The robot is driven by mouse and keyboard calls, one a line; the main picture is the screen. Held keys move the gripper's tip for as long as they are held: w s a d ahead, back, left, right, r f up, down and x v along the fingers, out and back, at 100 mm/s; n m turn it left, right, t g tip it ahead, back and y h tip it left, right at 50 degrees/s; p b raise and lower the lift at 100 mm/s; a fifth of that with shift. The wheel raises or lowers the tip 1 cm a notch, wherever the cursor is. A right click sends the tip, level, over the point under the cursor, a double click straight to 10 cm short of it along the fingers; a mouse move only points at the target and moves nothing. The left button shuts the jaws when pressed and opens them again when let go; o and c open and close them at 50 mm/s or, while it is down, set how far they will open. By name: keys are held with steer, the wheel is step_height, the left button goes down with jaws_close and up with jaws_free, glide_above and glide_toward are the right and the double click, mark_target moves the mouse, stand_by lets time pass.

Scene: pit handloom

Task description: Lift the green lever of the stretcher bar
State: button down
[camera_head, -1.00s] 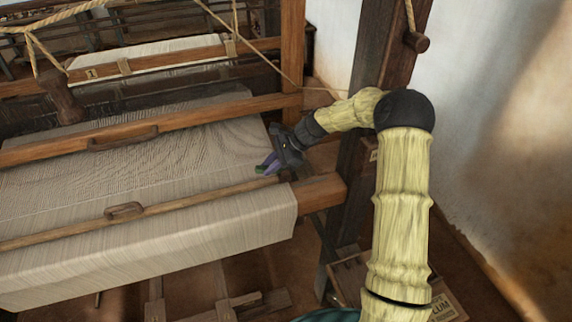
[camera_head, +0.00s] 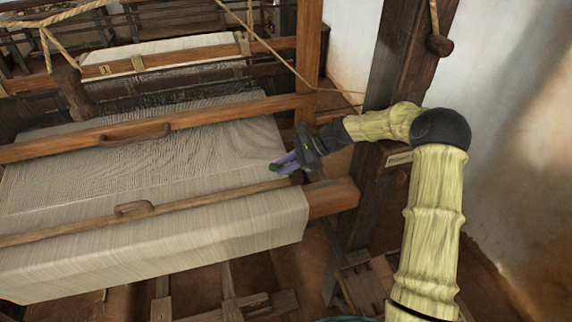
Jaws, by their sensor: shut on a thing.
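My gripper (camera_head: 283,165), with purple fingers, is over the right edge of the woven cloth (camera_head: 190,150). It is shut on the green lever (camera_head: 273,167), of which only a small green patch shows at the fingertips. A thin wooden bar (camera_head: 200,197) with a small loop handle (camera_head: 133,208) runs across the cloth just in front of the gripper. I cannot tell whether this is the stretcher bar. The fingers hide most of the lever and where it joins its bar.
A wooden beam with a handle (camera_head: 134,134) crosses the loom behind the gripper. A thick dark post (camera_head: 395,75) stands close to my arm. The front beam's end (camera_head: 333,197) lies right of the cloth. A white wall (camera_head: 510,120) bounds the right side.

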steer(key=c, duration=1.3)
jaws_free()
steer(key=shift+r, duration=0.1)
step_height(320, 180, up, 10)
steer(key=b, duration=0.3)
steer(key=shift+s+d, duration=0.1)
steer(key=shift+d, duration=0.05)
